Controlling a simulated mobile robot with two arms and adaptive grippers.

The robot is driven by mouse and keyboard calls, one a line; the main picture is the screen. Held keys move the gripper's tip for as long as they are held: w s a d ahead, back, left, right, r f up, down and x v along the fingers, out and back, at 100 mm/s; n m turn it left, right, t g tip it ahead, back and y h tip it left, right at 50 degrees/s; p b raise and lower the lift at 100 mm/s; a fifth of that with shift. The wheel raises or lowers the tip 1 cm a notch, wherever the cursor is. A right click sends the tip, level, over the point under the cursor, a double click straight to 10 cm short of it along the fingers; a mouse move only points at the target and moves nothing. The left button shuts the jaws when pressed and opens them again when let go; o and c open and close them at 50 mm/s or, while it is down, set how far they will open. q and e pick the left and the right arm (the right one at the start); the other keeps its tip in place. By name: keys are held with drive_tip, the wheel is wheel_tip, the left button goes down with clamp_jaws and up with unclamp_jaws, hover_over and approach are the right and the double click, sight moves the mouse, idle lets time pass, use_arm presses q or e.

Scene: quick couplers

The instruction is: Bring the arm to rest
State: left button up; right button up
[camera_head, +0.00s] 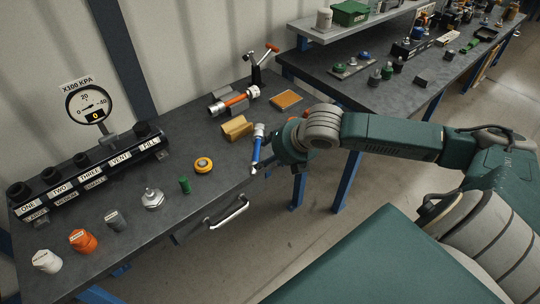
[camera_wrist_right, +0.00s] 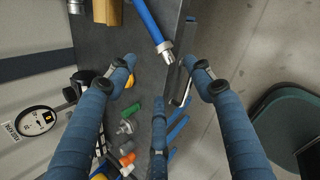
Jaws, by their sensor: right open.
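My right arm reaches in from the right in the head view. Its right gripper (camera_head: 266,168) is beside the table's front edge, mostly hidden behind my own wrist. In the right wrist view the right gripper (camera_wrist_right: 160,85) has its fingers spread wide, with nothing between them. A blue tube-shaped piece with silver ends (camera_head: 256,150) is close by the gripper at the table edge. It also shows in the right wrist view, beyond the fingers; I cannot tell whether it touches them. My left gripper is not in view.
The grey workbench (camera_head: 206,130) holds a labelled manifold (camera_head: 88,170), a pressure gauge (camera_head: 90,103), several couplers, a yellow ring (camera_head: 203,165) and a tan block (camera_head: 236,128). A metal handle (camera_head: 231,212) sticks out at its front. A second bench (camera_head: 340,85) stands behind. Open floor lies in front.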

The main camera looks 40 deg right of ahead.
drive_tip(key=s+a+f+m+g+y, duration=0.1)
drive_tip(key=s+a+f+m, duration=0.3)
drive_tip(key=a, duration=0.2)
drive_tip(key=s+a+f+m, duration=0.4)
drive_tip(key=a, duration=0.2)
drive_tip(key=s+a+f+m+g+h, duration=0.1)
drive_tip(key=s+f+m+g+h, duration=0.2)
drive_tip(key=s+m, duration=1.35)
wheel_tip(320, 180, down, 28)
drive_tip(key=s+g+y, duration=0.1)
drive_tip(key=s, duration=0.1)
drive_tip(key=s+d+f+g, duration=0.1)
drive_tip(key=s+d+f, duration=0.1)
drive_tip(key=s+f, duration=1.3)
drive_tip(key=shift+s+d, duration=0.35)
drive_tip(key=shift+s, duration=0.25)
